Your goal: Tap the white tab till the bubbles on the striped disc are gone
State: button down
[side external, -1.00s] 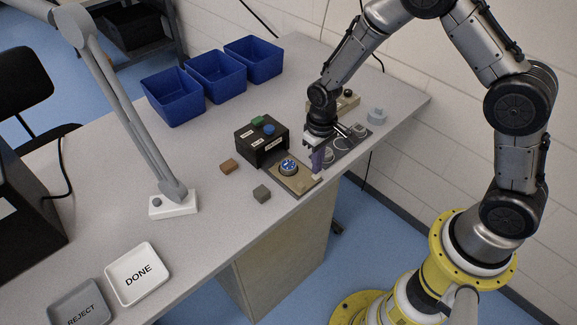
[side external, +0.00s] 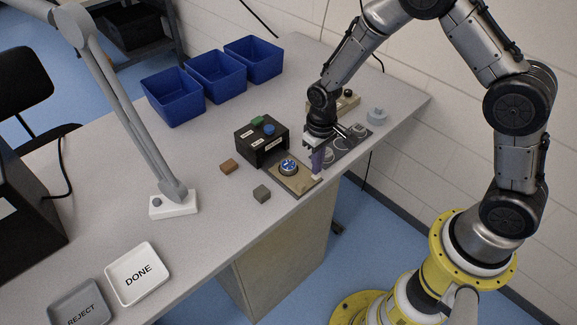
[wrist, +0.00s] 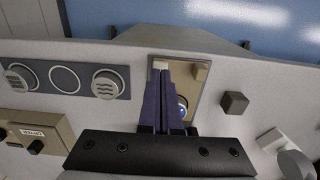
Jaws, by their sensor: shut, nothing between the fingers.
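The striped disc (side external: 288,167) shows blue with white marks, seated on a tan press plate (side external: 302,187) at the table's front edge. Bubbles on it are too small to make out. In the wrist view only a sliver of the disc (wrist: 182,103) shows beside my fingers. The white tab (side external: 316,178) is at the plate's right corner; it also shows in the wrist view (wrist: 160,63). My gripper (side external: 317,171) is shut and empty, its purple fingers pointing down with the tips at the tab. I cannot tell if they touch it. The fingers also show in the wrist view (wrist: 166,72).
A black box (side external: 262,141) with green and blue buttons stands behind the plate. Brown (side external: 229,166) and grey (side external: 262,193) blocks lie nearby. Blue bins (side external: 215,75), a lamp and a DONE tray (side external: 138,273) are farther off.

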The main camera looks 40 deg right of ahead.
jog(key=shift+f, duration=0.65)
jog(key=shift+f, duration=0.4)
dwell(0.7)
jog(key=shift+r, duration=0.1)
notch_tip(320, 180, up, 8)
dwell(1.0)
dwell(0.4)
